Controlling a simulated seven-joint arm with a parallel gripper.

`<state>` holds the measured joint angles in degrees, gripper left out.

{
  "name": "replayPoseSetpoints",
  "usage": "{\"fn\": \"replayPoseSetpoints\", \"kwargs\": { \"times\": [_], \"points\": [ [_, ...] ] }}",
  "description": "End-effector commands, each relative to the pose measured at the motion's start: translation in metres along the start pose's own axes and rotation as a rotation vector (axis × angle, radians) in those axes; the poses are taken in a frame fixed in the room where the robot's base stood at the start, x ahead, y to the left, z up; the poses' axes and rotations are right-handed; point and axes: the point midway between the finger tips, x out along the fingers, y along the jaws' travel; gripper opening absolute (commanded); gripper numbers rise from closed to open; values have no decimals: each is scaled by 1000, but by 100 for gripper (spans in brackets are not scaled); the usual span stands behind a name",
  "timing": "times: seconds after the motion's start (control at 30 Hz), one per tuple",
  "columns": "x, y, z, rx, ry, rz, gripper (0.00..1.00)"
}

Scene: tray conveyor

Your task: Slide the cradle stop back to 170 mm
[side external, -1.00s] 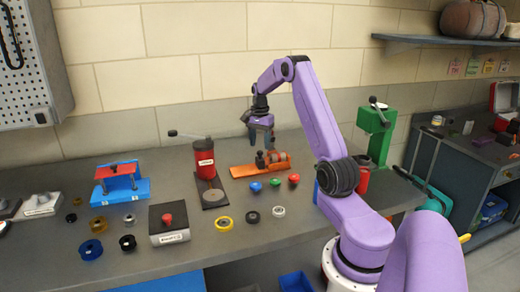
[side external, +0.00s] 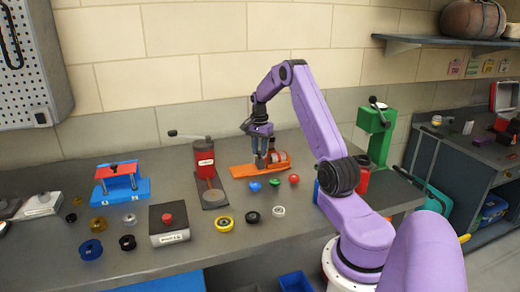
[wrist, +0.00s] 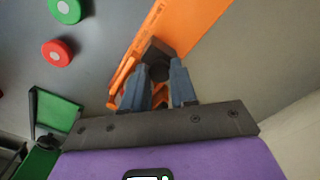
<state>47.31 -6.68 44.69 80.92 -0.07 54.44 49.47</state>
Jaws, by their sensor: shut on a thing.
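The orange cradle (side external: 242,171) lies on the bench near the wall, and its orange base also shows in the wrist view (wrist: 190,22). The dark cradle stop (wrist: 159,50) sits on this base. My gripper (wrist: 160,70) is lowered over the cradle, with its grey-blue fingers on either side of the stop and shut on it. In the side view, my gripper (side external: 261,164) largely hides the stop. No scale reading can be made out.
Blue, green and red knobs (side external: 274,182) stand just in front of the cradle. A red press with a lever (side external: 204,158) is to its left. A green press (side external: 375,135) stands to the right. The wall is close behind.

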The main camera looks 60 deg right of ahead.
Motion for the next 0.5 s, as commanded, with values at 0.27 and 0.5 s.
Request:
{"fn": "replayPoseSetpoints", "kwargs": {
  "times": [0.27,0.5],
  "points": [
    [-1,-42,42,-6,1,-4,0],
    [-1,-56,56,-2,0,-3,0]
  ]
}}
